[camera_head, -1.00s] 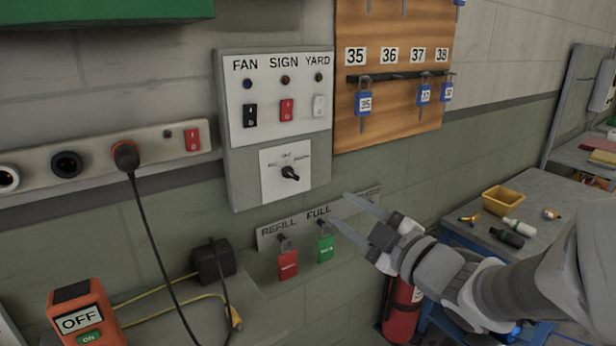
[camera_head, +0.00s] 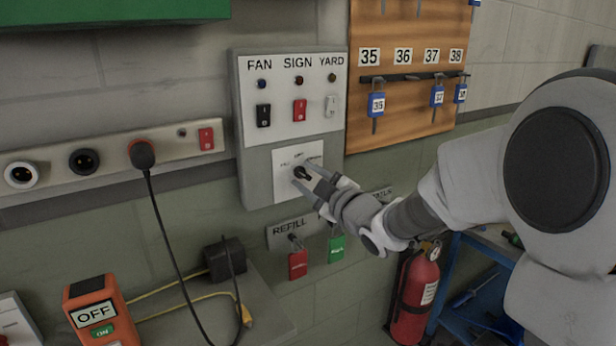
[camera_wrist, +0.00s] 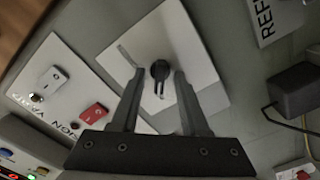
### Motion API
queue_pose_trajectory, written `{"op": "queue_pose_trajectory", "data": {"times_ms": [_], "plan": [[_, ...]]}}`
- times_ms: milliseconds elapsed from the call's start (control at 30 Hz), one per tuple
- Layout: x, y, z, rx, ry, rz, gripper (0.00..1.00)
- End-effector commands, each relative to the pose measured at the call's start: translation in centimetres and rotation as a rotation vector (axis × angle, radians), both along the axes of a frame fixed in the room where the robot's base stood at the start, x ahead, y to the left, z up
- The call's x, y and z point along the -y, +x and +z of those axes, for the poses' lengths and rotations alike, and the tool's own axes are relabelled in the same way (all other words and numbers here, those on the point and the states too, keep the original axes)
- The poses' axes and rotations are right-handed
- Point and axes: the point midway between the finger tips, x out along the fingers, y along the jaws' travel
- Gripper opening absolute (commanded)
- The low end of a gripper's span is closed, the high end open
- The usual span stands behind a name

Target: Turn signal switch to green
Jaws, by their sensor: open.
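The signal switch is a black rotary knob (camera_head: 301,173) on a white square plate (camera_head: 284,157), low on the grey wall panel. In the wrist view the knob (camera_wrist: 160,70) sits on its plate (camera_wrist: 205,75), just past and between my two fingertips. My gripper (camera_head: 312,184) is open, with its fingers on either side of the knob; it also shows in the wrist view (camera_wrist: 158,80). I cannot tell whether the fingers touch the knob. The plate's lettering is too small to read, and I see no green mark on it.
Above the knob are FAN, SIGN and YARD rocker switches (camera_head: 299,110). A red REFILL padlock (camera_head: 298,264) and a green padlock (camera_head: 336,248) hang below my gripper. A fire extinguisher (camera_head: 414,295) stands under my arm. A socket strip (camera_head: 110,158) is at left.

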Motion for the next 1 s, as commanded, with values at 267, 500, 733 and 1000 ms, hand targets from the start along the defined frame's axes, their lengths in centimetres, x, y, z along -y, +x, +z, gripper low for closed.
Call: {"op": "queue_pose_trajectory", "data": {"times_ms": [267,500,733,1000], "plan": [[-0.15,0.21,0.01,0.000,0.000,0.000,0.45],[-0.12,0.19,0.01,0.000,0.000,0.000,0.09],[-0.11,0.19,0.00,-0.001,0.000,-0.001,0.00],[-0.11,0.19,-0.01,-0.026,0.038,-0.001,0.00]]}}
